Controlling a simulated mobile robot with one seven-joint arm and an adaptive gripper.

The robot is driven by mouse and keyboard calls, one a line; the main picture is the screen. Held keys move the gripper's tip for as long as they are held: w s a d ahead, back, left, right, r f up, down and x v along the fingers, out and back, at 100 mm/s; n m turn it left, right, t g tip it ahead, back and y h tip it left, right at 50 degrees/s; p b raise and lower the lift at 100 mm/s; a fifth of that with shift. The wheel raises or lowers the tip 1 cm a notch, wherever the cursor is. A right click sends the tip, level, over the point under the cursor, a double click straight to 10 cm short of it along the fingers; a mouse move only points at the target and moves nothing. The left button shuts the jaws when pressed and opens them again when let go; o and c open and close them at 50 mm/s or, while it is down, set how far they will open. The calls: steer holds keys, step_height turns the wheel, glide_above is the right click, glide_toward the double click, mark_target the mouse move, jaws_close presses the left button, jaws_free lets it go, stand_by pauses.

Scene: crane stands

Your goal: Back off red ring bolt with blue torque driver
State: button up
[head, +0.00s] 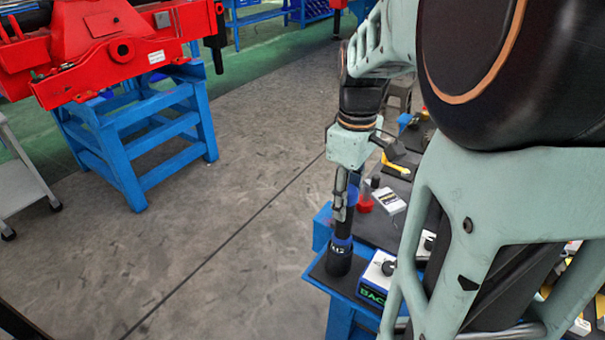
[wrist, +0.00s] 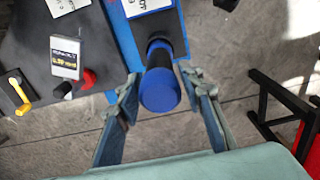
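The blue torque driver (head: 342,246) stands upright near the corner of the blue-edged bench, a black body with a blue band. In the wrist view its round blue top (wrist: 160,90) faces the camera. My gripper (head: 345,208) is directly above it, pointing down. In the wrist view my gripper (wrist: 161,88) is open, one finger on each side of the blue top, with visible gaps. The large red crane assembly (head: 110,45) rests on a blue stand at the upper left. I cannot pick out the red ring bolt for certain.
A grey cart (head: 25,185) stands at far left. The floor between bench and blue stand (head: 140,150) is clear.

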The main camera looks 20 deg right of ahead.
jaws_close()
steer(key=shift+w+r, duration=0.1)
steer(key=shift+r, duration=0.1)
steer(key=shift+r+p, duration=4.45)
steer(key=shift+r, duration=1.15)
